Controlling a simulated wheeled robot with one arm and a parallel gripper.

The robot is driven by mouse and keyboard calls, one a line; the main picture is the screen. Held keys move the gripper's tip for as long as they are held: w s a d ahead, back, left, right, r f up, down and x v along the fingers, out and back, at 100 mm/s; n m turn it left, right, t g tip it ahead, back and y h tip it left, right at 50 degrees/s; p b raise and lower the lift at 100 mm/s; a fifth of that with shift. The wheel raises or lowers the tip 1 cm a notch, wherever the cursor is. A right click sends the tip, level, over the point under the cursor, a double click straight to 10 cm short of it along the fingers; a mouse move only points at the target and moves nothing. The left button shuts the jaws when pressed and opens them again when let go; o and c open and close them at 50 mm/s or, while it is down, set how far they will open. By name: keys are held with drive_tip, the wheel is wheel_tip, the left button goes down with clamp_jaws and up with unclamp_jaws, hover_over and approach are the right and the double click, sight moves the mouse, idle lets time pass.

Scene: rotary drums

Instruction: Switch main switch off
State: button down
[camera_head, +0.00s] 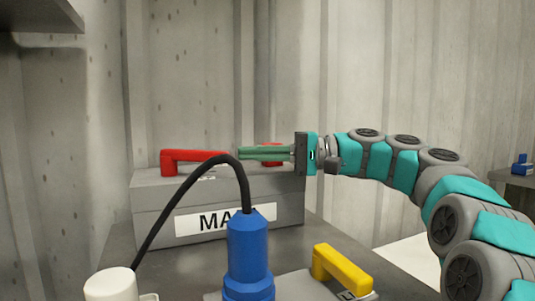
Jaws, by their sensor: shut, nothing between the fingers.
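The main switch is a grey box (150,208) with a white label reading "MA", the rest of it hidden by the blue plug. A red handle (190,155) lies along the top of the box, its left end bent down to the box. Another bit of red shows behind my gripper's fingers. My gripper (240,153) comes in from the right, level with the handle, its green fingers shut with nothing between them. Its tips are at the handle's right part; I cannot tell whether they touch it.
A blue plug (250,255) with a black cable stands in front of the box. The cable arches left to a white cylinder (110,284). A yellow handle (340,268) is at front right. A corrugated wall (430,80) stands behind. A dark shelf (40,15) is at upper left.

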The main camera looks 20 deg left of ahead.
sight(229, 157)
drive_tip(key=x, duration=0.5)
drive_tip(key=shift+a, duration=0.2)
drive_tip(key=shift+s+d+m+t+y+b, duration=0.2)
drive_tip(key=shift+s+m+t+y+b, duration=0.1)
drive_tip(key=shift+s+m+t+b, duration=0.55)
drive_tip(key=shift+s+d+m+t+b, duration=0.1)
drive_tip(key=shift+s+m+t+b, duration=0.55)
drive_tip(key=shift+t, duration=0.6)
drive_tip(key=s+m+t+b, duration=0.1)
drive_tip(key=s+t, duration=0.1)
drive_tip(key=shift+f+m+t, duration=0.1)
drive_tip(key=shift+m+t, duration=0.2)
drive_tip(key=shift+t, duration=0.1)
drive_tip(key=shift+s+a+m+t+h+b, duration=0.25)
drive_tip(key=shift+s+m+t, duration=0.3)
drive_tip(key=shift+s+t, duration=0.3)
drive_tip(key=shift+s+a+m+t+h+b, duration=0.2)
drive_tip(key=shift+s+a+m+t, duration=0.25)
drive_tip(key=shift+s+t, duration=0.4)
drive_tip(key=shift+s+a+m+t+h+b, duration=0.15)
drive_tip(key=shift+s+a+m+t+b, duration=0.1)
drive_tip(key=shift+s+m+t, duration=0.5)
drive_tip(key=shift+s, duration=0.2)
